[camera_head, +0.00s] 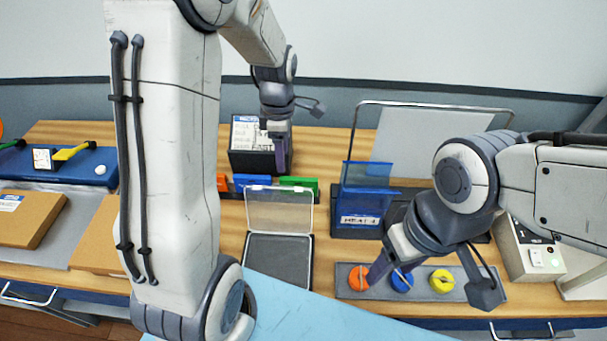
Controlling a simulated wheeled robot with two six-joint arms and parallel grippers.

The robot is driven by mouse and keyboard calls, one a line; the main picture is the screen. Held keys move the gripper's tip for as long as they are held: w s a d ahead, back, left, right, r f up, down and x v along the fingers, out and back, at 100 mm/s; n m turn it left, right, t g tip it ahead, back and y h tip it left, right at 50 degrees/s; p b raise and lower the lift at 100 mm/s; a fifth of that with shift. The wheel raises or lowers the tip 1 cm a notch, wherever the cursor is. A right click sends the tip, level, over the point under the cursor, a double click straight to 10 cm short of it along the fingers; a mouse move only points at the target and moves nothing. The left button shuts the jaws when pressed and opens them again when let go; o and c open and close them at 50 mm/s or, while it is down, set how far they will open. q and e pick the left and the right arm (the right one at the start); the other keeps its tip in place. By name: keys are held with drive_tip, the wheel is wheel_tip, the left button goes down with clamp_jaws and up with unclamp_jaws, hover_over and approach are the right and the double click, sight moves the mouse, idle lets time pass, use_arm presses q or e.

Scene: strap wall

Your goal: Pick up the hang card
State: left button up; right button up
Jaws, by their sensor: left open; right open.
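A white printed card (244,130) stands upright in a black holder (250,163) at the back, left of centre. It looks most like the hang card, but I cannot tell for certain. My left gripper (281,158) points down at the right side of this holder, overlapping its edge in the picture. It is open and I see nothing in it; whether it touches the holder is unclear. My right gripper (388,272) is open over the grey strip (420,291) at the front, near its orange knob (358,278) and blue knob (402,281).
A blue folder-like stand (362,205) and a wire frame with a pale panel (425,135) stand right of centre. A switch box (535,258) is at right. Cardboard boxes (30,216) lie left.

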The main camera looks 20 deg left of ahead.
sight(287, 178)
use_arm(q)
drive_tip(key=shift+f, duration=0.6)
drive_tip(key=f, duration=0.5)
drive_tip(key=shift+w+d, duration=0.15)
drive_tip(key=shift+d, duration=0.05)
drive_tip(key=shift+f+p, duration=0.5)
drive_tip(key=shift+f, duration=0.05)
wheel_tip(287, 178, down, 4)
drive_tip(key=shift+d+f+p, duration=0.15)
drive_tip(key=shift+p, duration=0.4)
use_arm(e)
drive_tip(key=shift+r, duration=0.7)
use_arm(q)
clamp_jaws()
